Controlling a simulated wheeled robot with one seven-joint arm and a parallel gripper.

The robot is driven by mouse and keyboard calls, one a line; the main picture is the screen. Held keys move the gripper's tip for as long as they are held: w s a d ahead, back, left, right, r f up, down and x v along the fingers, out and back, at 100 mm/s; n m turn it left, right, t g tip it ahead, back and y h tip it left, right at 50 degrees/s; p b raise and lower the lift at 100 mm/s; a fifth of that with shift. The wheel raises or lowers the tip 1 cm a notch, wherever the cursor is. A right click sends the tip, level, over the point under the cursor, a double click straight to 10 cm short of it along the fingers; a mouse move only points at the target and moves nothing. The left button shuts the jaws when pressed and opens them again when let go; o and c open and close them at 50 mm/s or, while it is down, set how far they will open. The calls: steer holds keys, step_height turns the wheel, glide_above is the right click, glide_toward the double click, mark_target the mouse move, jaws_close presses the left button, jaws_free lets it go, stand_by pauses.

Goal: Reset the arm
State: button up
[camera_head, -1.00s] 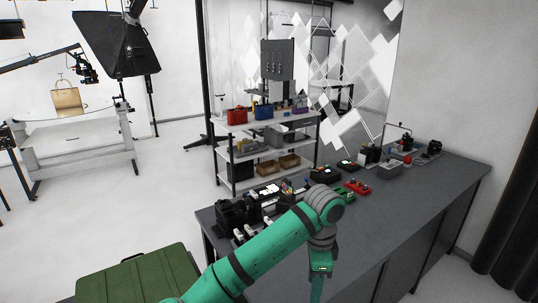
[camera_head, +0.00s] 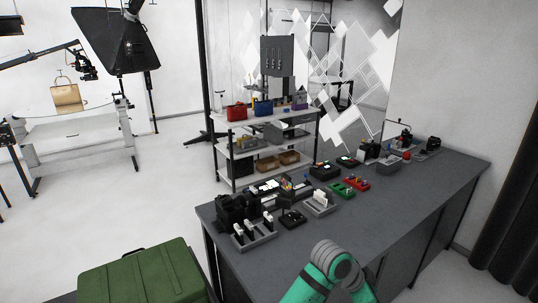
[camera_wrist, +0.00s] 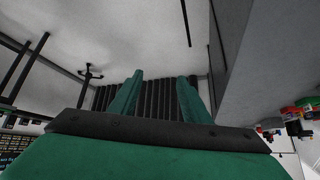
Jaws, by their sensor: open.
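My green arm (camera_head: 330,274) shows at the bottom of the head view, in front of the near edge of the dark grey workbench (camera_head: 400,205). The gripper end is out of the head view. In the wrist view, my gripper (camera_wrist: 160,92) has its two green fingers apart, with nothing between them. Behind the fingers is a dark ribbed surface.
The workbench bears a grey tray (camera_head: 256,238), a green tray (camera_head: 341,190), a red tray (camera_head: 358,183) and other small items along its far side. A green case (camera_head: 140,275) is at the lower left. A shelf rack (camera_head: 265,155) stands behind. The bench's near middle is clear.

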steer(key=s+d+f+n+t+h, duration=0.2)
steer(key=d+f+n+t+h, duration=0.1)
steer(key=d+n+t+h, duration=0.25)
steer(key=s+a+f+n+t+y, duration=0.4)
steer(key=s+a+f+n, duration=0.2)
steer(key=s+a, duration=0.3)
steer(key=s+a+f+n+t+y, duration=0.4)
steer(key=s+a+f+n+y, duration=0.25)
steer(key=a, duration=0.45)
steer(key=s+a+r+y, duration=0.1)
steer(key=s+a+r, duration=0.2)
steer(key=s+a, duration=0.4)
steer(key=s+a+r+m+y, duration=0.1)
steer(key=s+a+r, duration=0.2)
steer(key=s+a, duration=0.5)
steer(key=s, duration=0.5)
steer(key=shift+s+r+m+y, duration=0.25)
steer(key=shift+m+y, duration=0.05)
